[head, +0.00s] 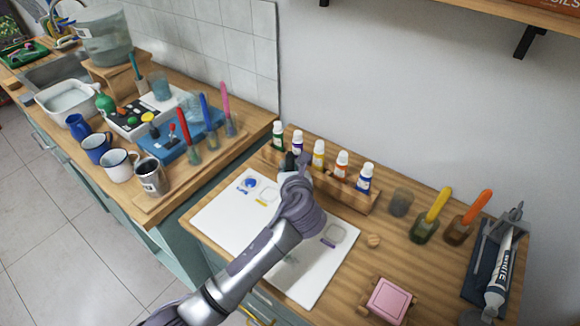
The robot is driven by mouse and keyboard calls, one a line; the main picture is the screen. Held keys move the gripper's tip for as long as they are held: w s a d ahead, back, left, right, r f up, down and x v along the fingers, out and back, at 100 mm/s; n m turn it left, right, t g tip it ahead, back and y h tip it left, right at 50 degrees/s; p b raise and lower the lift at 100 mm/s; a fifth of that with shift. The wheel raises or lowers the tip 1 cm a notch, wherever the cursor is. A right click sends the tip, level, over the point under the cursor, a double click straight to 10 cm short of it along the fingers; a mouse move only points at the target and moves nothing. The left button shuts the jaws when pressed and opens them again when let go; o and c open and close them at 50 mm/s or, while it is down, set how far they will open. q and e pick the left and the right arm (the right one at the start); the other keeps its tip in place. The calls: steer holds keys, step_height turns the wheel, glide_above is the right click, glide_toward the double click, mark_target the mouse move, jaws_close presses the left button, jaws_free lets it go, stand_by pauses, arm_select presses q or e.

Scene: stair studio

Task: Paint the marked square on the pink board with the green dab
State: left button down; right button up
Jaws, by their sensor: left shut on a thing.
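The pink board (390,300) lies on a small wooden base at the lower right of the head view, with a lighter square outline on its face. My left gripper (289,162) is over the far part of a white sheet (225,215), close to the row of paint bottles. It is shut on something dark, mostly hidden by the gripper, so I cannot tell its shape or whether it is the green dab. The sheet carries a blue blob (249,183), pale squares with yellow and purple marks, and a faint greenish patch beside my arm. My right gripper is out of view.
Several paint bottles (319,155) stand in a wooden rack (350,193) against the wall. Jars with yellow (437,206) and orange (476,210) handles and a grey jar (401,202) stand right of it. A white tube (500,272) lies at far right. Mugs crowd the left counter.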

mark_target(289, 153)
arm_select(q)
steer(key=shift+f, duration=0.1)
stand_by(0.6)
steer(key=shift+s+f+p, duration=0.1)
steer(key=shift+f+p, duration=0.1)
steer(key=shift+p, duration=0.3)
stand_by(1.1)
step_height(289, 153, up, 8)
steer(key=p, duration=0.9)
steer(key=shift+f, duration=0.3)
stand_by(0.5)
